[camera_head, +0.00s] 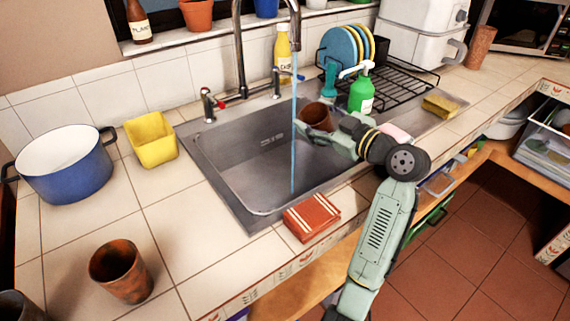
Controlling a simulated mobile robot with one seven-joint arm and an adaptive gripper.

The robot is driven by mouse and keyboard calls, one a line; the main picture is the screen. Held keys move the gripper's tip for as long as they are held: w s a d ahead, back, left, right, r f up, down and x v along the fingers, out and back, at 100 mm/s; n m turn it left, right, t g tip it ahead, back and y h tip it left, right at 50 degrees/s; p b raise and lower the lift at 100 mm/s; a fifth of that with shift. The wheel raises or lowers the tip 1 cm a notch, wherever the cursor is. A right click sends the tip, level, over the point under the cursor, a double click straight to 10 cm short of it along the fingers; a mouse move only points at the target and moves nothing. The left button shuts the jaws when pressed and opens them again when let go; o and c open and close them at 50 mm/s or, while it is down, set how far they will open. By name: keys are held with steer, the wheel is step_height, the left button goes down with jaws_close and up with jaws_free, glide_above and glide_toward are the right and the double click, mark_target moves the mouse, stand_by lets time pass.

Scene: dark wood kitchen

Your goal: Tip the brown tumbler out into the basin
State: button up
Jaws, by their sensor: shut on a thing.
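A brown tumbler (318,115) is held by my gripper (326,132) over the right part of the metal basin (232,158). The tumbler looks tilted; its contents cannot be made out. My gripper is shut on its side, and the fingers partly cover it. A blue stream of water (294,160) runs from the tap (295,40) into the basin, just left of the tumbler. Another brown tumbler (121,272) stands on the counter at the front left.
A red sponge or cloth (311,217) lies at the basin's front edge. A green soap bottle (361,92) and a dish rack (405,85) stand behind my gripper. A yellow container (152,139) and blue pot (66,165) are left. The basin's left part is clear.

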steer(key=shift+s+a+f+n+b, duration=0.35)
steer(key=shift+a+f+n+b, duration=0.1)
steer(key=shift+n, duration=0.15)
steer(key=shift+s+a+f+n+b, duration=0.3)
steer(key=shift+a+n, duration=0.15)
steer(key=shift+n, duration=0.15)
steer(key=shift+a+r, duration=0.1)
steer(key=shift+r, duration=0.15)
steer(key=shift+s+a+r+n+h, duration=0.2)
steer(key=shift+n+h, duration=0.1)
steer(key=shift+n, duration=0.4)
steer(key=shift+s+a+r+n+h, duration=0.1)
steer(key=shift+a+r+n+h, duration=0.1)
steer(key=shift+n, duration=0.55)
steer(key=shift+s+a+r+n+h, duration=0.1)
steer(key=shift+r+n, duration=0.1)
steer(key=shift+n, duration=0.6)
steer(key=shift+s+a+r+n+h, duration=0.1)
steer(key=shift+a+r+n, duration=0.1)
steer(key=shift+n, duration=0.55)
steer(key=shift+s+a+n+b, duration=0.55)
steer(key=shift+n+b, duration=0.25)
steer(key=shift+b, duration=0.55)
steer(key=shift+s+a+r+n+t+h+b, duration=0.2)
steer(key=shift+n+b, duration=0.5)
steer(key=shift+b, duration=0.7)
steer(key=shift+a+r+n+t+h+b, duration=0.1)
steer(key=shift+a+n+t+h+b, duration=0.15)
steer(key=shift+n+b, duration=0.8)
